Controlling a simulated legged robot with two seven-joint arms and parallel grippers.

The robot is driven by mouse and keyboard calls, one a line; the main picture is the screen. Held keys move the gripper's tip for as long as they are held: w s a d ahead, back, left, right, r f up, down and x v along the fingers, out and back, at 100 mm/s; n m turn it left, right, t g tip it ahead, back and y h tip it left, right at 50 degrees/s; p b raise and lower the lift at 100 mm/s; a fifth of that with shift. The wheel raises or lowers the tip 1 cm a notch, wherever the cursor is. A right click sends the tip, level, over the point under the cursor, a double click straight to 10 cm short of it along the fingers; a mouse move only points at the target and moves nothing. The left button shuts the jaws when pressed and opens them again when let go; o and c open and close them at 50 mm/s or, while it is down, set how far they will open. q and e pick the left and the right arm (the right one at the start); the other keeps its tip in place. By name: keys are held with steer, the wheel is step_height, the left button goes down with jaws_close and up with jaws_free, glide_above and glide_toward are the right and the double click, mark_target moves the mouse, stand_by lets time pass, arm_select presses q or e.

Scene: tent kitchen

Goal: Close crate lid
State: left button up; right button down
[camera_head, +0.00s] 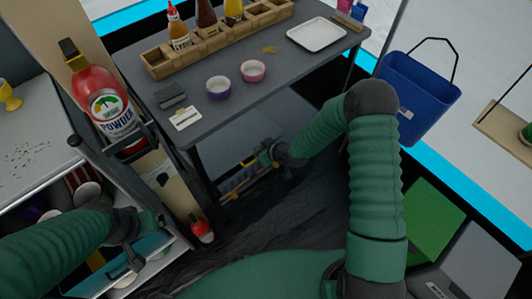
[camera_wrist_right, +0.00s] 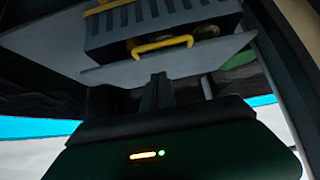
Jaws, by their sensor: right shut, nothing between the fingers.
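In the head view, part of the crate with yellow parts (camera_head: 238,187) shows low under the table, partly shaded. My right gripper (camera_head: 266,157) reaches under the table beside it. Its fingers (camera_wrist_right: 158,90) are shut and empty, apart from the crate. My left gripper (camera_head: 150,222) is at lower left by an open drawer; its jaw state is unclear.
The grey table (camera_head: 270,95) above carries a wooden bottle rack (camera_head: 215,38), two bowls (camera_head: 253,71) and a white tray (camera_head: 317,34). A red powder extinguisher (camera_head: 103,105) stands left. A blue bin (camera_head: 418,92) hangs right. Table legs flank the space below.

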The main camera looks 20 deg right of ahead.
arm_select(q)
steer(key=shift+b+x, duration=0.45)
steer(key=shift+x, duration=0.4)
arm_select(e)
steer(key=shift+s+f, duration=0.15)
steer(key=shift+f, duration=1.75)
arm_select(q)
steer(key=shift+s, duration=0.2)
step_height(320, 180, down, 3)
steer(key=b, duration=0.3)
steer(key=shift+s+a+f, duration=0.1)
arm_select(e)
step_height(320, 180, down, 7)
steer(key=s, duration=0.1)
steer(key=shift+s+d, duration=0.25)
steer(key=shift+s, duration=0.05)
